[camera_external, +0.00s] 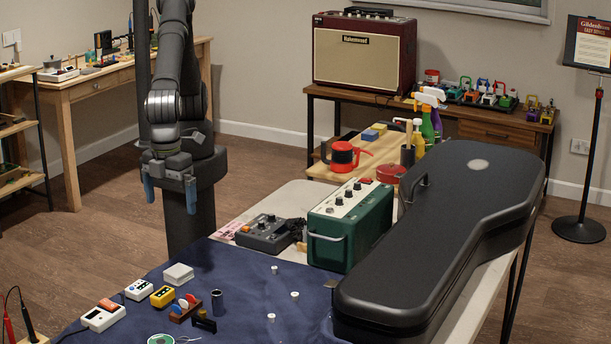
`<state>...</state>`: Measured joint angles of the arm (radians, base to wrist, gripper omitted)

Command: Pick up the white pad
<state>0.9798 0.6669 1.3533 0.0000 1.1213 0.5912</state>
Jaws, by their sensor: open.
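The white pad is most likely the small white block (178,274) lying on the dark blue cloth (240,265), near the cloth's far left edge. My gripper (170,192) has blue-grey fingers pointing down. It is open and empty, well above and behind the block, in front of my dark column. The gap between gripper and block is clear in the external view.
A yellow box (163,296), a white and black box (138,289) and a white device (103,315) lie left of the block. A dark cylinder (217,303) stands right. A green amplifier (350,225), a pedal (268,233) and a black guitar case (440,240) fill the right.

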